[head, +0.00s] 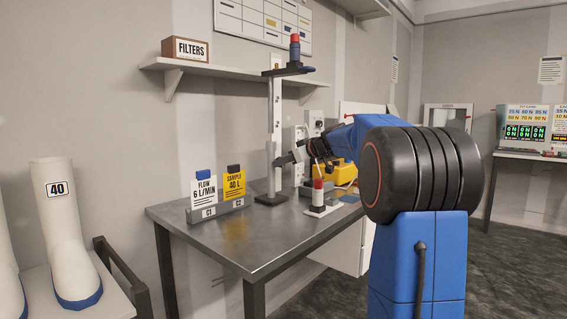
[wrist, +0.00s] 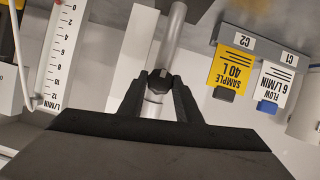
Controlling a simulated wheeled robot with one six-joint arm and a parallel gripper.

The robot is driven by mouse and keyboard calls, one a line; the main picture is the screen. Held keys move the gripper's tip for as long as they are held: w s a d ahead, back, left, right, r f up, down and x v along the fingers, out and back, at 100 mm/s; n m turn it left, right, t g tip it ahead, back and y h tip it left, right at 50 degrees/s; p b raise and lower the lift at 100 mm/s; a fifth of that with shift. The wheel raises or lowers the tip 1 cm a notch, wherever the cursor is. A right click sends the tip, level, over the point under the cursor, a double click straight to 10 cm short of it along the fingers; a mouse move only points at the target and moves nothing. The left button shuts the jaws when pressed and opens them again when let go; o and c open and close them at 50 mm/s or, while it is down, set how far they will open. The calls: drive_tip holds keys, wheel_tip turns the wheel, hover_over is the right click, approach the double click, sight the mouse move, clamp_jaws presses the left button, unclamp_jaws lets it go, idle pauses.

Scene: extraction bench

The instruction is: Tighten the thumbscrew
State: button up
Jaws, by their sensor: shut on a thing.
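My gripper (wrist: 161,84) is shut on a small dark knob (wrist: 160,76), which appears to be the thumbscrew, seen between the fingertips in the wrist view. A pale metal rod (wrist: 175,30) runs behind and beyond it. In the head view my gripper (head: 281,161) reaches in from the right against the upright stand (head: 274,110) on the bench. The thumbscrew cannot be made out there. A blue holder with a red top (head: 295,47) sits on the stand's upper plate. How tight the screw is cannot be told.
The bench (head: 240,245) is clear in front. A yellow sample card (head: 235,184) and a white flow card (head: 204,190) stand left of the stand. A red-topped piece (head: 318,196) stands close below my arm. A flow scale (wrist: 57,60) is left in the wrist view.

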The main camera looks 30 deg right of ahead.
drive_tip(key=shift+w+d+f+m+t+y, duration=0.15)
drive_tip(key=shift+m+y, duration=1.3)
drive_tip(key=shift+m, duration=1.5)
drive_tip(key=shift+s+d+f+m+t+y, duration=0.1)
drive_tip(key=shift+f+m+t+y, duration=0.15)
drive_tip(key=shift+m+y, duration=1.95)
drive_tip(key=shift+w+d+f+m+t+y, duration=0.15)
drive_tip(key=shift+m+y, duration=0.6)
drive_tip(key=shift+m, duration=2.9)
drive_tip(key=o, duration=1.1)
drive_tip(key=shift+c, duration=0.2)
drive_tip(key=v, duration=1.7)
drive_tip(key=shift+s, duration=0.3)
drive_tip(key=shift+f, duration=0.15)
